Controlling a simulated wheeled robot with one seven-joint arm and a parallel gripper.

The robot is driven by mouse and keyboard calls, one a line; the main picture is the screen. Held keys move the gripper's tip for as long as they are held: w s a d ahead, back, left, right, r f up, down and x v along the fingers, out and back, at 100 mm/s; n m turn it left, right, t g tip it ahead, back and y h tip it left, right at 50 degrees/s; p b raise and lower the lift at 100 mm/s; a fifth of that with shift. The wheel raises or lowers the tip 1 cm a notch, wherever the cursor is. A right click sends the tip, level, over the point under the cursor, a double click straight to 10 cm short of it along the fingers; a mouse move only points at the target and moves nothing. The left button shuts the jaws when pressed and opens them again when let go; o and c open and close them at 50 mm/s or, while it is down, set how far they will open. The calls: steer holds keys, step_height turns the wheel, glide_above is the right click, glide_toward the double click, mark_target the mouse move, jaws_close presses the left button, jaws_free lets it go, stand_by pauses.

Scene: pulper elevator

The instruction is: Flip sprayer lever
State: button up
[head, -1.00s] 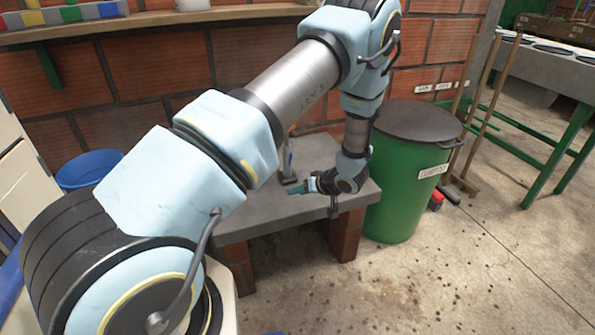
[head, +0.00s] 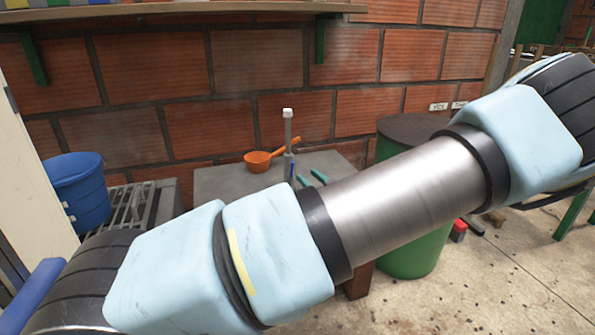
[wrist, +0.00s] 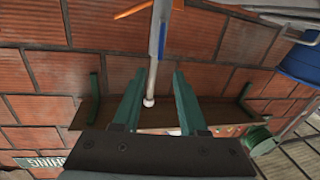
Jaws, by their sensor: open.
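A slim grey upright post with a pale tip (head: 288,125) stands on the grey counter (head: 222,182). It carries a narrow blue strip (head: 291,168) low down; I take this to be the sprayer, and cannot tell clearly which part is its lever. My gripper (head: 313,179) shows only its green fingertips above my arm, just right of the post's base. In the wrist view, tilted upside down, my gripper (wrist: 158,76) is open with nothing held. The post (wrist: 154,75) shows between its two fingers in the picture, apparently beyond them and not gripped.
A brick wall (head: 255,70) stands close behind, with a shelf (head: 200,10) above. A blue bucket (head: 78,190) and a metal rack (head: 130,207) are at left. A green bin (head: 408,260) stands at right, partly behind my arm.

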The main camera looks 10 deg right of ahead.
mark_target(292, 169)
steer(key=x, duration=0.7)
steer(key=shift+w+b, duration=0.15)
steer(key=shift+b, duration=0.25)
steer(key=shift+f, duration=0.1)
steer(key=shift+c, duration=0.3)
jaws_close()
